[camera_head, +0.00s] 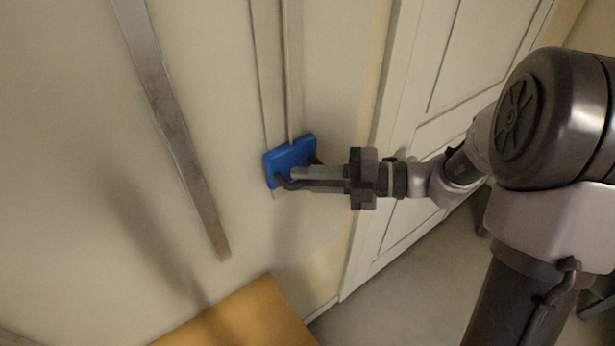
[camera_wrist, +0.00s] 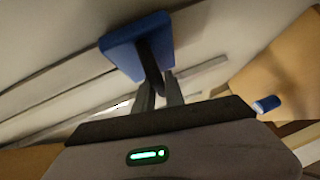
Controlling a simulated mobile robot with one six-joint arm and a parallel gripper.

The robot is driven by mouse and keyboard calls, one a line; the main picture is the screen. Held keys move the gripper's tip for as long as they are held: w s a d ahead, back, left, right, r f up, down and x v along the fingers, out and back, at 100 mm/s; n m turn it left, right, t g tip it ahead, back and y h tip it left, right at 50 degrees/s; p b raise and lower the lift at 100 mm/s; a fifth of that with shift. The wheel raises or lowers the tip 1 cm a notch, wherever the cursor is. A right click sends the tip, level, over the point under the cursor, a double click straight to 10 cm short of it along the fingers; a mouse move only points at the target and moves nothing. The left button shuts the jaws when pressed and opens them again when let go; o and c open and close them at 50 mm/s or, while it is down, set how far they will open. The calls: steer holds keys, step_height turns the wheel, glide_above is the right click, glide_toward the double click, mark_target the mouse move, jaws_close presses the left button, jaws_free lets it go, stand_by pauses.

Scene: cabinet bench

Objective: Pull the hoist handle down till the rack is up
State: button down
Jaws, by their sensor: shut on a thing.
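The hoist handle is a blue block (camera_head: 289,161) with a dark bar (camera_head: 287,184), on a vertical rail (camera_head: 292,70) on the pale wall. The block is near the rail's lower end. My gripper (camera_head: 298,179) reaches in from the right and is shut on the dark bar. In the wrist view the blue block (camera_wrist: 138,45) is just beyond my fingers, with the bar (camera_wrist: 152,72) between them. The rack cannot be made out for certain in either view.
A long grey metal strip (camera_head: 175,120) runs down the wall left of the handle. A wooden surface (camera_head: 240,318) lies below. A white panelled door (camera_head: 440,120) stands behind my arm. A small blue object (camera_wrist: 267,104) shows at right in the wrist view.

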steer(key=shift+f+p, duration=0.1)
steer(key=shift+p, duration=0.2)
steer(key=shift+f+p, duration=0.3)
steer(key=shift+p, duration=0.15)
steer(key=shift+f, duration=0.45)
steer(key=c, duration=1.4)
jaws_free()
steer(key=shift+d, duration=0.1)
steer(key=p+v, duration=0.3)
steer(key=v, duration=1.4)
steer(key=shift+d, duration=0.15)
steer(key=shift+s+r, duration=0.1)
